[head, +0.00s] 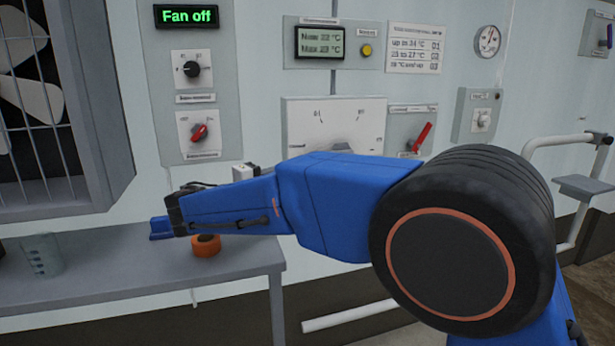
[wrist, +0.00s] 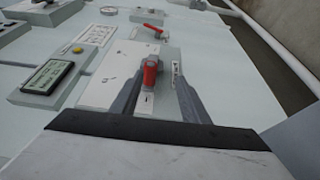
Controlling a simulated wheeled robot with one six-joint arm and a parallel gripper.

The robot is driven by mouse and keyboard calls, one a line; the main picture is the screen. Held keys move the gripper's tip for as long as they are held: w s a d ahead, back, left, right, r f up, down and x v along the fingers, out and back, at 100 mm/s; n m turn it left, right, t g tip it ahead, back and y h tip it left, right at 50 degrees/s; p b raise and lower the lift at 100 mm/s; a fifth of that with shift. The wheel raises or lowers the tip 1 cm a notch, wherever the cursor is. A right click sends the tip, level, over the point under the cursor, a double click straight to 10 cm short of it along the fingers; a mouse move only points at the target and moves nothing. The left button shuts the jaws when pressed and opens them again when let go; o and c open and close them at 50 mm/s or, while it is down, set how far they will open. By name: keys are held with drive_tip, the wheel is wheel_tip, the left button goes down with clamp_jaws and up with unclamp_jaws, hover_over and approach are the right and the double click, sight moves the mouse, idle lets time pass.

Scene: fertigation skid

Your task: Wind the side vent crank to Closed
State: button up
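The side vent crank panel (head: 310,118) is a white plate with an arc scale, on the wall behind my arm in the head view. Its lower part is hidden, and only the top of a grey hub (head: 340,148) shows. In the wrist view the white plate (wrist: 112,75) carries a red crank handle (wrist: 150,72). My gripper (wrist: 158,84) is open, with one grey finger either side of the handle in the picture. The right finger is apart from it; I cannot tell whether the left one touches. The head view does not show my fingers clearly.
A red lever (head: 421,137) is on the panel to the right; a display panel (head: 320,43) with a yellow button is above. Dark and red knobs (head: 191,69) are left, under a "Fan off" sign (head: 186,16). An orange roll (head: 206,246) and a clear beaker (head: 42,255) stand on the bench.

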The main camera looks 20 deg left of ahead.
drive_tip(key=v, duration=0.9)
drive_tip(key=shift+s+a, duration=0.15)
drive_tip(key=shift+s, duration=0.1)
drive_tip(key=w+d+g, duration=0.3)
drive_tip(key=w+d, duration=0.2)
drive_tip(key=d, duration=0.7)
drive_tip(key=d+f+m+g+y, duration=0.1)
drive_tip(key=d+f+m+g, duration=0.15)
drive_tip(key=d, duration=1.25)
drive_tip(key=d+f+m+g+y, duration=0.15)
drive_tip(key=d+g, duration=0.25)
drive_tip(key=d, duration=1)
drive_tip(key=s+d+f+g+y, duration=0.1)
drive_tip(key=s+d+f, duration=0.1)
drive_tip(key=s+d, duration=0.15)
drive_tip(key=s+d+f+g, duration=0.1)
drive_tip(key=s+d+f, duration=0.15)
drive_tip(key=d, duration=0.25)
drive_tip(key=s+d+f+m+y, duration=0.3)
drive_tip(key=s+d+f, duration=0.1)
drive_tip(key=s, duration=0.6)
drive_tip(key=s+d+f+m+t+y, duration=0.1)
drive_tip(key=s+d+f+m+y, duration=0.2)
drive_tip(key=s+f, duration=0.4)
drive_tip(key=s+d+m, duration=0.1)
drive_tip(key=s+d, duration=0.1)
drive_tip(key=s, duration=0.1)
drive_tip(key=shift+d, duration=0.25)
